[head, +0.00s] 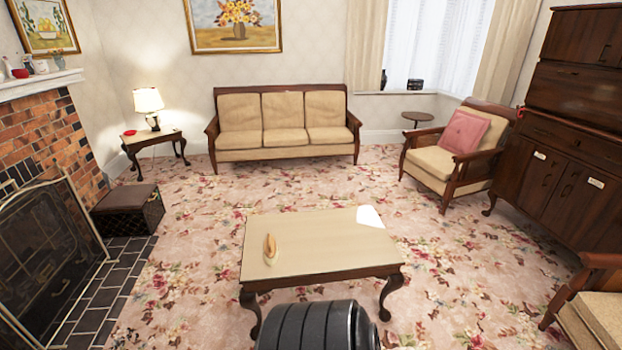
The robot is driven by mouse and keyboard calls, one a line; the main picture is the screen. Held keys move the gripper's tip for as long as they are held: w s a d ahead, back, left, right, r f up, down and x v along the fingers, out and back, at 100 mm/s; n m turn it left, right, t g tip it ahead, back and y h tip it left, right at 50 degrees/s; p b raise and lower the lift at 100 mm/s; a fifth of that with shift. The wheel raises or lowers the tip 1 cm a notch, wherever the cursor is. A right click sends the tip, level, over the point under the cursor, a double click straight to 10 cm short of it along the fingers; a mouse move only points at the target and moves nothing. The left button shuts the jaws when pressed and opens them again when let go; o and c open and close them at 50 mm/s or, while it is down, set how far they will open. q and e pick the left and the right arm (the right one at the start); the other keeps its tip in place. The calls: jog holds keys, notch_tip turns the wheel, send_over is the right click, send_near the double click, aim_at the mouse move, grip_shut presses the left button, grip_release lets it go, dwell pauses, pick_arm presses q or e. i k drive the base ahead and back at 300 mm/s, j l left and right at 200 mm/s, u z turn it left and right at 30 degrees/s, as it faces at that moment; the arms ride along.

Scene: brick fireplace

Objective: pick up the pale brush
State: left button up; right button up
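A small tan, elongated object, which looks like the pale brush (270,249), is on the left part of the low coffee table (325,241). It points away from me, and its details are too small to tell. The table has a pale top and dark curved legs. Neither of my grippers is in view. A dark ribbed part, likely mine, covers the floor just in front of the table.
A brick fireplace with a metal screen (42,260) and a dark footstool (127,210) stand at left. A sofa (283,126) is behind the table. An armchair (436,160) and a tall cabinet (568,120) stand at right. Patterned carpet around the table is clear.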

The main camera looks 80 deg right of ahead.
aim_at(270, 249)
jog(key=z, duration=2.3)
